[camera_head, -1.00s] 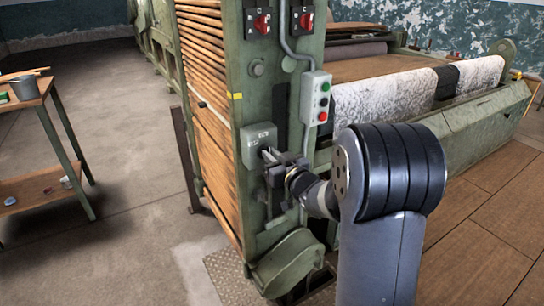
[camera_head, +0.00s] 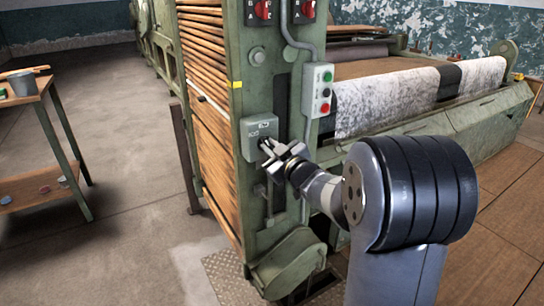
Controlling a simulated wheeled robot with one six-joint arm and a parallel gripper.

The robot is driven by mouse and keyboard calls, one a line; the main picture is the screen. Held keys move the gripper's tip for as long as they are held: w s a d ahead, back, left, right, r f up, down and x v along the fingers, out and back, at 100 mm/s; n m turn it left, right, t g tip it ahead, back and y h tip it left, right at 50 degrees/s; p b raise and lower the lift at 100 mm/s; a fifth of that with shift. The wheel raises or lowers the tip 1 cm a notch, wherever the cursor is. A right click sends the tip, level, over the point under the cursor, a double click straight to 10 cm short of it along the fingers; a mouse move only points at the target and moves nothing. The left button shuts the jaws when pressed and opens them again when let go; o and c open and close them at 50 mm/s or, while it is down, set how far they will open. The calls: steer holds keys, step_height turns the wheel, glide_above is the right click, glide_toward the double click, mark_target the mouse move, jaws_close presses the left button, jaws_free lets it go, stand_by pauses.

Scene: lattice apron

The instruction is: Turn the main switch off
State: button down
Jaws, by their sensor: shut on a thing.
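The main switch is a grey-green box (camera_head: 260,137) with small pale labels, fixed to the end face of the green machine. My gripper (camera_head: 268,147) reaches in from the right and is shut on the switch's handle at the front of the box. The handle is mostly hidden by the fingers, so its exact angle cannot be read. My gripper looks rolled and tilted against the box.
A grey button box (camera_head: 319,90) with green, white and red buttons hangs right of the switch. Two red rotary knobs (camera_head: 263,10) sit above. A curved green guard (camera_head: 287,262) juts out below. A side table (camera_head: 22,100) stands at the left over open floor.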

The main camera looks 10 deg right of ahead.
steer(key=shift+s+a+f+n+b, duration=0.1)
steer(key=shift+f+n+b, duration=0.1)
steer(key=shift+n+b, duration=1.65)
steer(key=shift+w+a+f+n+b, duration=0.15)
steer(key=shift+n+b, duration=1.2)
steer(key=shift+n, duration=1)
steer(key=shift+s+f+n+b, duration=0.15)
steer(key=shift+f+n+b, duration=0.05)
steer(key=shift+n+b, duration=1.65)
steer(key=shift+n, duration=0.35)
steer(key=c, duration=1.5)
jaws_free()
steer(key=shift+o, duration=0.2)
steer(key=shift+r, duration=0.1)
